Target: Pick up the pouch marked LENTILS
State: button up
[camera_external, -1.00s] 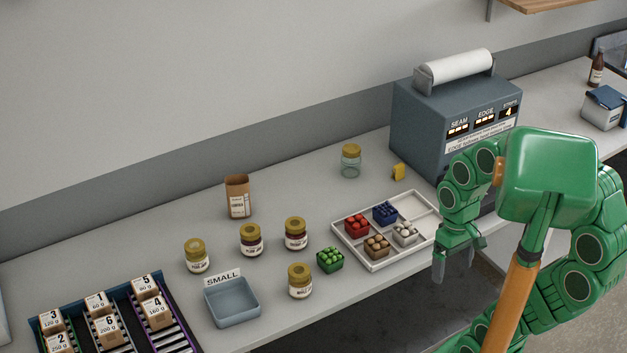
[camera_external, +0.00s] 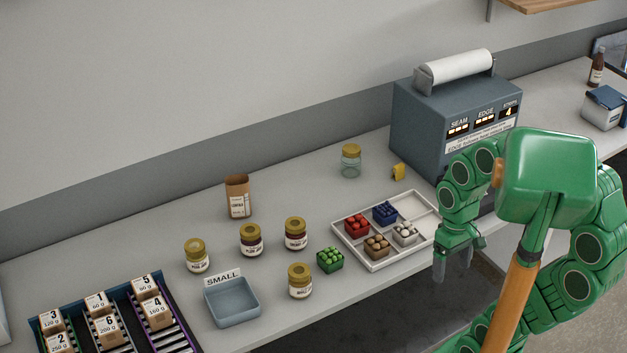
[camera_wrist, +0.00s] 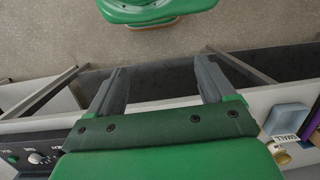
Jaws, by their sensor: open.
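A brown kraft pouch (camera_external: 238,197) with a white label stands upright at the back of the counter, left of centre in the external view. Its label is too small to read with certainty. My gripper (camera_external: 453,268) points down off the counter's front edge, right of the white tray and well away from the pouch. In the wrist view my gripper (camera_wrist: 163,85) has its two fingers wide apart with nothing between them. The pouch does not show in the wrist view.
Several gold-lidded jars (camera_external: 251,240) stand in front of the pouch, near a blue SMALL bin (camera_external: 232,301). A white tray (camera_external: 375,268) of coloured punnets lies to their right. A grey sealing machine (camera_external: 408,125) stands behind my gripper. Counter beside the pouch is clear.

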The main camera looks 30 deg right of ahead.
jog(key=w+a+r+m+y, duration=0.1)
jog(key=w+a+m+y, duration=0.15)
jog(key=w+a, duration=0.45)
jog(key=w+a+r+m+y, duration=0.1)
jog(key=w+a+m+y, duration=0.2)
jog(key=w, duration=0.8)
jog(key=m+t+y, duration=0.6)
jog(key=m+y, duration=0.1)
jog(key=m, duration=1)
send_near(237, 184)
jog(key=shift+w+a+f, duration=1.5)
jog(key=shift+a+f, duration=0.05)
jog(key=shift+f, duration=0.55)
jog(key=shift+r+x, duration=0.25)
jog(key=shift+x, duration=1.1)
jog(key=shift+r+x, duration=0.2)
jog(key=shift+x, duration=1.15)
jog(key=shift+w+a, duration=0.15)
jog(key=shift+c, duration=0.3)
